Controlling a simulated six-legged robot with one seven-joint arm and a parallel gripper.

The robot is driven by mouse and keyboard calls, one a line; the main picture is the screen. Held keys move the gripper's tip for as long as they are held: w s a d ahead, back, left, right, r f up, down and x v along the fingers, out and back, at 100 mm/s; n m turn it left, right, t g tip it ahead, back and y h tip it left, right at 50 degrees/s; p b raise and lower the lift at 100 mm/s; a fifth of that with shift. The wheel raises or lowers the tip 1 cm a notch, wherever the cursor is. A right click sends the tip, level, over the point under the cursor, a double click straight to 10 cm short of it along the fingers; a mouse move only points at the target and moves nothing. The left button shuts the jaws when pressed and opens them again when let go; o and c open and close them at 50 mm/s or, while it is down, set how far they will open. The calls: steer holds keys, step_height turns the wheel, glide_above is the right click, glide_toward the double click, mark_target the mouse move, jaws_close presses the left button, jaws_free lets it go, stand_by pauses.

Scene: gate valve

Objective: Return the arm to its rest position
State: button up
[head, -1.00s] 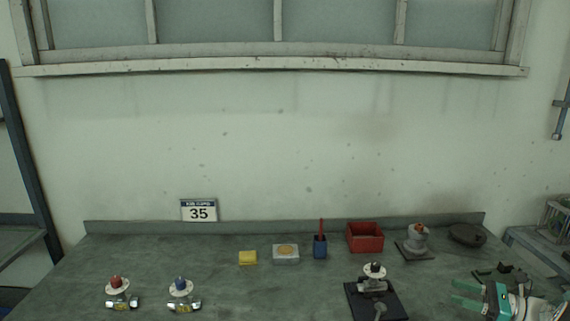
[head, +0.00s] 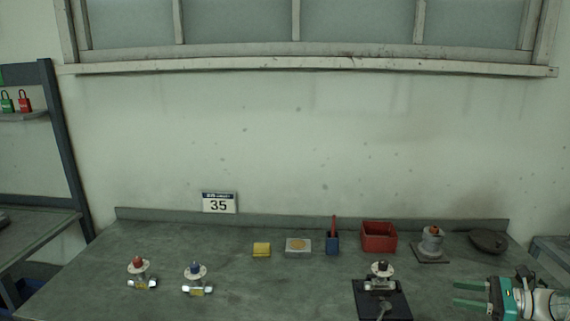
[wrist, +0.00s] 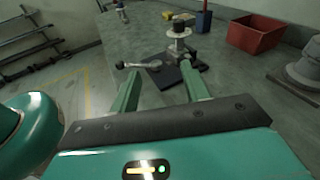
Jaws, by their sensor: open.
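My gripper (head: 470,293) shows at the lower right of the head view, with its two green fingers apart and nothing between them. In the wrist view its fingers (wrist: 160,92) are spread, with the workbench beyond. A gate valve (head: 381,278) with a white flange and dark top stands on a black plate (head: 397,305), left of my gripper and apart from it. The valve also shows in the wrist view (wrist: 178,42), past the fingertips, with a lever-like handle lying to its left.
The workbench (head: 300,285) carries two small valves, one red-topped (head: 139,268) and one blue-topped (head: 195,275). Along the back are a yellow block (head: 262,250), a blue cup (head: 332,244), a red bin (head: 379,237), a grey fitting (head: 431,243) and a dark round part (head: 488,241).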

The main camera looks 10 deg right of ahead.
steer(key=w+a+r+n+g+h, duration=0.1)
steer(key=a+r+n+g, duration=0.15)
steer(key=a, duration=0.55)
steer(key=w+a+r+n+g+h, duration=0.1)
steer(key=a+r+n+g+h, duration=0.2)
steer(key=a, duration=0.5)
steer(key=w+a+r+n+g, duration=0.1)
steer(key=a+n+g, duration=0.25)
steer(key=a, duration=0.45)
steer(key=s+a+r+n+t+h, duration=0.3)
steer(key=s+a+n+h, duration=0.4)
steer(key=s+a+n, duration=0.7)
steer(key=a+n, duration=0.2)
steer(key=a, duration=0.2)
steer(key=shift+r+n+t+h, duration=0.15)
steer(key=shift+n+t+h, duration=0.15)
steer(key=shift+h, duration=0.1)
steer(key=shift+o, duration=0.2)
steer(key=shift+d, duration=0.1)
